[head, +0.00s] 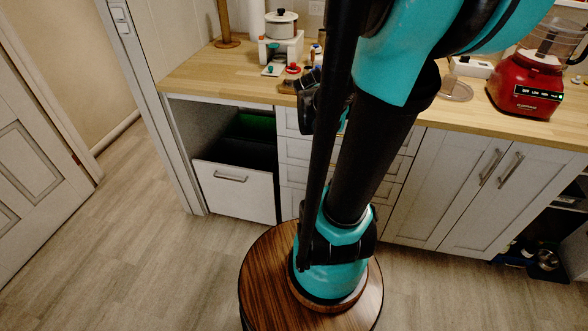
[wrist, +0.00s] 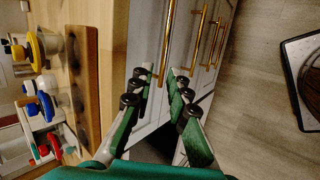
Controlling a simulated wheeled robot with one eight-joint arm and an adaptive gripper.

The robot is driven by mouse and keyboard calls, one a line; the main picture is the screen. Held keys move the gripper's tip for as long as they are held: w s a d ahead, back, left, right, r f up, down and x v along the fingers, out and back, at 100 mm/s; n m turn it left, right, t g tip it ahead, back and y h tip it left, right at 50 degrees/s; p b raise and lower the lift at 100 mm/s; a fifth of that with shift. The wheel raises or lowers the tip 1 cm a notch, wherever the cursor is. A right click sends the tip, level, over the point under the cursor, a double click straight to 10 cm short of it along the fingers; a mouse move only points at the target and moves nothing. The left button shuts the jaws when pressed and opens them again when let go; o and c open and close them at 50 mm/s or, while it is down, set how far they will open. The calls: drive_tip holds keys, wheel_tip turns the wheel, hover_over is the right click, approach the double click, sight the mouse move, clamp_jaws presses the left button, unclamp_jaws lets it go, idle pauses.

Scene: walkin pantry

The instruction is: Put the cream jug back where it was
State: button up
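No cream jug can be made out in either view. My gripper (wrist: 160,75) is open in the wrist view, its two green-and-black fingers apart. The gripper is beside the edge of the wooden counter (wrist: 112,45). In the head view my arm hides most of the gripper and part of the counter behind it.
The counter (head: 200,75) carries a white pot (head: 282,24) on a white stand, several small items and a red food processor (head: 527,85). Below, a white drawer front (head: 233,188) stands pulled out. A round wooden top (head: 262,275) is at the front. Floor is clear at left.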

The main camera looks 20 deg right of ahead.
drive_tip(key=s+a+f+m+y, duration=0.3)
drive_tip(key=s+a+m, duration=0.2)
drive_tip(key=a, duration=0.3)
drive_tip(key=s+a+f+m+g+y, duration=0.1)
drive_tip(key=s+a+f+m+y, duration=0.2)
drive_tip(key=a, duration=0.5)
drive_tip(key=s+f+m, duration=0.1)
drive_tip(key=s+m, duration=0.1)
drive_tip(key=shift+s+a+f, duration=0.25)
drive_tip(key=shift+s+a, duration=0.05)
drive_tip(key=shift+a, duration=0.1)
